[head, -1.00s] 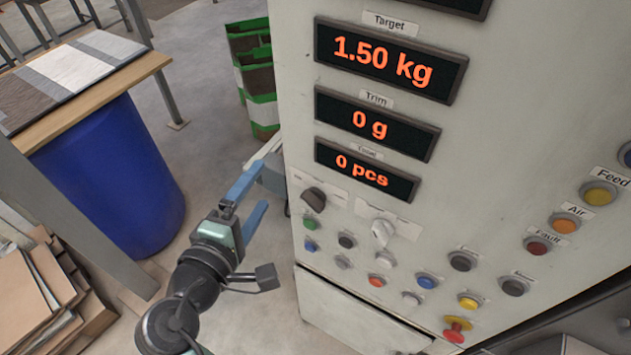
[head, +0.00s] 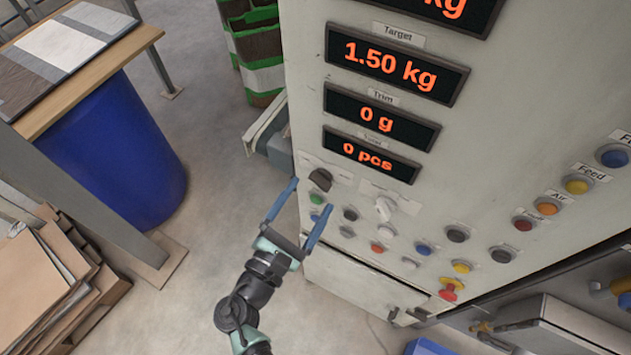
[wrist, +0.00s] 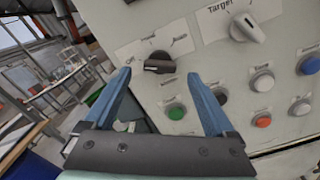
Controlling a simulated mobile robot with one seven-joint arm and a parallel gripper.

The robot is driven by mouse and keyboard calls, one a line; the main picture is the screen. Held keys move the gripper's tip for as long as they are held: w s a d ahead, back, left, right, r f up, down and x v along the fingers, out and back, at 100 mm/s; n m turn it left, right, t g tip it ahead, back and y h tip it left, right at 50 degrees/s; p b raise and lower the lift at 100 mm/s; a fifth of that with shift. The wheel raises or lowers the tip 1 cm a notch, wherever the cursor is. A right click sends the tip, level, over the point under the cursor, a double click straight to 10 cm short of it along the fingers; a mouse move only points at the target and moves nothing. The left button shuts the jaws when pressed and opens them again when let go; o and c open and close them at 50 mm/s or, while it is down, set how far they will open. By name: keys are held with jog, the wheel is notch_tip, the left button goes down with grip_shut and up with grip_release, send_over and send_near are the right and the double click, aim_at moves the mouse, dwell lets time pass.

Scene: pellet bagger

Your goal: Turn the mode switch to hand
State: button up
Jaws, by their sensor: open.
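The mode switch is the dark rotary knob (head: 320,179) at the left edge of the control panel, below the displays. In the wrist view the dark knob (wrist: 159,63) lies ahead of my fingers, with a label plate around it marked with several positions; one looks like "Hand", but the print is small. Its pointer direction is hard to tell. My gripper (head: 308,205) is open and empty, in front of the panel just below and left of the knob. In the wrist view my blue fingertips (wrist: 160,80) stand on either side below the knob, apart from it.
A white rotary knob (head: 384,208) labelled Target in the wrist view sits right of the dark one. Several push buttons, among them a green one (head: 317,199), lie just below. A red emergency button (head: 450,289) is lower right. A blue barrel (head: 115,150) stands left.

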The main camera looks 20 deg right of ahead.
aim_at(317, 186)
jog(key=shift+x, duration=1.75)
jog(key=c, duration=1.4)
